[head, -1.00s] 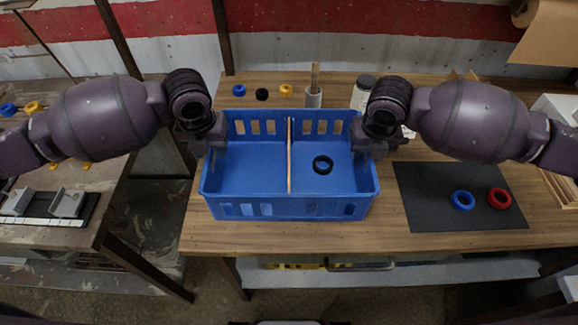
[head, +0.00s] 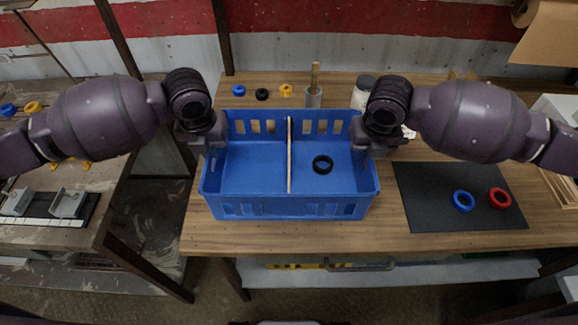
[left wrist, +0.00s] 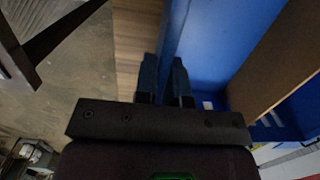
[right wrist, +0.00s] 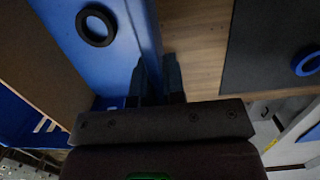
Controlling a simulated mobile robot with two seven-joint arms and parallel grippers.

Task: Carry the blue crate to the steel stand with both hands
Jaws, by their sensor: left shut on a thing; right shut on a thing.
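The blue crate (head: 255,207) is at the left-middle of the wooden table, with a thin upright divider (head: 290,155) across its middle. A black ring (head: 322,164) lies in its right compartment. My left gripper (head: 213,147) is shut on the crate's left wall; in the left wrist view its fingers (left wrist: 164,80) straddle the wall. My right gripper (head: 364,150) is shut on the right wall, and its fingers (right wrist: 155,80) straddle it in the right wrist view. I cannot tell whether the crate's bottom touches the table. I cannot pick out a steel stand for certain.
Right of the crate, a dark mat (head: 418,205) holds a blue ring (head: 463,201) and a red ring (head: 500,198). Small rings and a grey holder with a wooden peg (head: 314,92) stand behind the crate. A worn side table (head: 95,205) is at the left, across a floor gap.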

